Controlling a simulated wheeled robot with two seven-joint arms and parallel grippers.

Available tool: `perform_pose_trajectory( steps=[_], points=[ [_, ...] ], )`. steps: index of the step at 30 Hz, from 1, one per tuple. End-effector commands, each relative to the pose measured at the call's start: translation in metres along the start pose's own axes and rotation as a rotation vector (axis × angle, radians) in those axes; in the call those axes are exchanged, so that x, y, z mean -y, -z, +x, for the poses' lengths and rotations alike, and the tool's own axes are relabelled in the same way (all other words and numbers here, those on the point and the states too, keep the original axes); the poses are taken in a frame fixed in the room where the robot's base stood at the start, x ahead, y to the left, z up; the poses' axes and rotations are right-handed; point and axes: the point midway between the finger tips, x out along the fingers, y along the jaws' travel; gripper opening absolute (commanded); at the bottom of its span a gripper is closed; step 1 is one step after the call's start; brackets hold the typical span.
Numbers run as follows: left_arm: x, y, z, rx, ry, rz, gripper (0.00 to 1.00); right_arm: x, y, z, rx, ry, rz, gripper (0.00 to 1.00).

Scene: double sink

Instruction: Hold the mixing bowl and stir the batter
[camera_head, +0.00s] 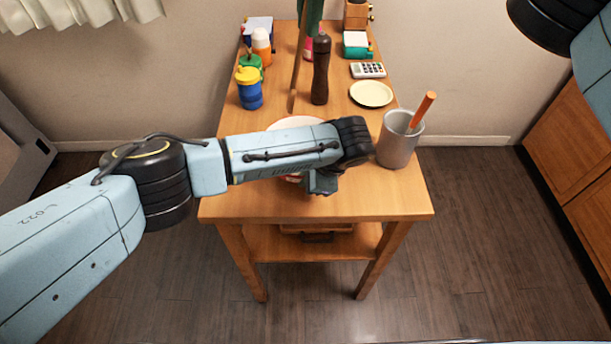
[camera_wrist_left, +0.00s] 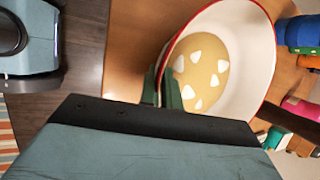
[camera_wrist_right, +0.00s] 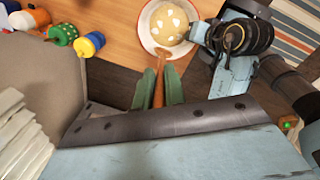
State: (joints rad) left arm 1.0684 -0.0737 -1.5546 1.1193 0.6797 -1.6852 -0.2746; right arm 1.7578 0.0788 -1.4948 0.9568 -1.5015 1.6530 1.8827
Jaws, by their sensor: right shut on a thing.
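The mixing bowl (camera_wrist_left: 250,45), white with a red rim, stands on the wooden table. In the head view (camera_head: 293,122) my left arm hides most of it. The left wrist view shows pale batter (camera_wrist_left: 208,65) with white lumps inside. My left gripper (camera_wrist_left: 162,80) is at the bowl's rim, one finger on each side; whether they press on it is unclear. My right gripper (camera_wrist_right: 159,88) is shut on the wooden spoon (camera_wrist_right: 158,94). The spoon (camera_head: 298,62) hangs steeply, and its lower end shows at the bowl's edge in the right wrist view; contact with batter cannot be told.
A grey canister (camera_head: 395,145) with an orange-handled tool stands right of the bowl. A dark pepper mill (camera_head: 320,75) stands behind, beside a cream plate (camera_head: 371,94) and a calculator-like pad (camera_head: 368,70). A blue jar with yellow lid (camera_head: 249,90) and other containers line the left edge.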

Motion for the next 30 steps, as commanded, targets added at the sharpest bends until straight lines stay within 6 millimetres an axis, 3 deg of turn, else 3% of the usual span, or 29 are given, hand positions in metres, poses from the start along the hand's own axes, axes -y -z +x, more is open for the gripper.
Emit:
perform_pose_trajectory(
  steps=[4, 15, 30],
  points=[
    [-0.001, 0.001, 0.000, -0.001, -0.002, 0.002, 0.00, 0.001, 0.000, 0.003, 0.006, 0.000, 0.000, 0.00],
    [-0.001, 0.001, 0.000, -0.001, -0.002, 0.002, 0.00, 0.019, -0.003, 0.036, 0.082, -0.028, 0.004, 0.00],
    [-0.001, 0.001, 0.000, -0.002, -0.003, 0.003, 0.00, 0.023, -0.003, 0.070, 0.085, -0.030, 0.005, 0.00]
  ],
)
